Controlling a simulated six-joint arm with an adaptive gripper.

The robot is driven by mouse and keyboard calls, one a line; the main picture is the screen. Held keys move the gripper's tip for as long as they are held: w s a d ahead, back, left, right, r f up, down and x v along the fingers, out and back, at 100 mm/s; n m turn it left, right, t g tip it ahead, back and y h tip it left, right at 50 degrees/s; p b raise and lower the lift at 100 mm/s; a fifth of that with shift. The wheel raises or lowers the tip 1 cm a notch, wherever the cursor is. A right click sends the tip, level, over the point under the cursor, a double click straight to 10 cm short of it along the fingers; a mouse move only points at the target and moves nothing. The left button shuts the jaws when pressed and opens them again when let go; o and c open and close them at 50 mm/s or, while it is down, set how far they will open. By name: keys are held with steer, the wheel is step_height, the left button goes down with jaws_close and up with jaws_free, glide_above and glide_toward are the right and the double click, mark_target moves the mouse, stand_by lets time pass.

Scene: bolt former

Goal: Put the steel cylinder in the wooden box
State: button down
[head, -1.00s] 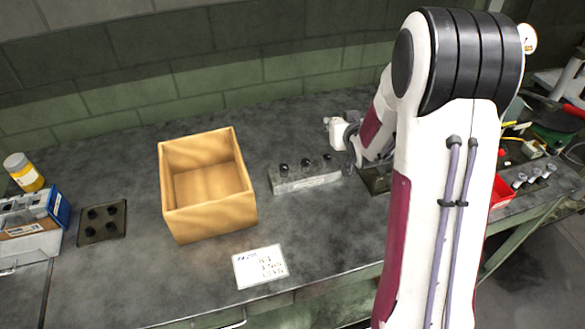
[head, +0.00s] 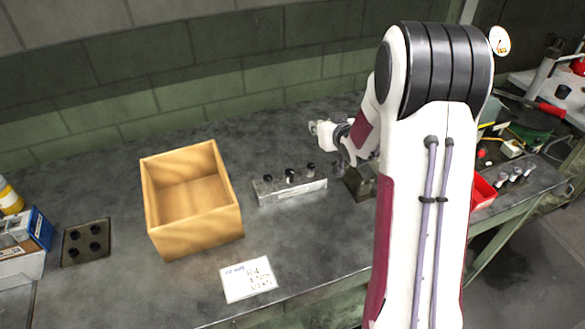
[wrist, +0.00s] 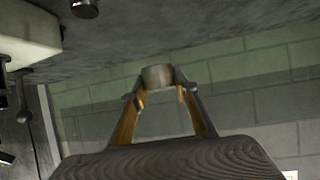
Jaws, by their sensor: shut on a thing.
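The steel cylinder (wrist: 157,76) shows in the wrist view as a short grey piece between my fingertips. My gripper (wrist: 158,82) is shut on it, with the green block wall behind. In the head view my arm hides most of the gripper, and I cannot make out the cylinder there. The wooden box (head: 197,238) stands open and looks empty on the dark bench, left of a metal block and of my arm. My gripper end is well to the right of the box.
A grey metal block (head: 290,193) with three black-topped pins stands between box and arm. A dark holed plate (head: 86,242) and a blue box (head: 38,230) lie left. A white card (head: 247,280) lies in front. A red bin (head: 482,193) is right. Bench behind the box is clear.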

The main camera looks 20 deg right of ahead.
glide_above(320, 159)
steer(key=shift+f, duration=3)
steer(key=shift+f, duration=1.85)
steer(key=shift+f, duration=0.2)
steer(key=c, duration=1.8)
jaws_free()
steer(key=shift+c, duration=0.2)
steer(key=shift+r, duration=0.1)
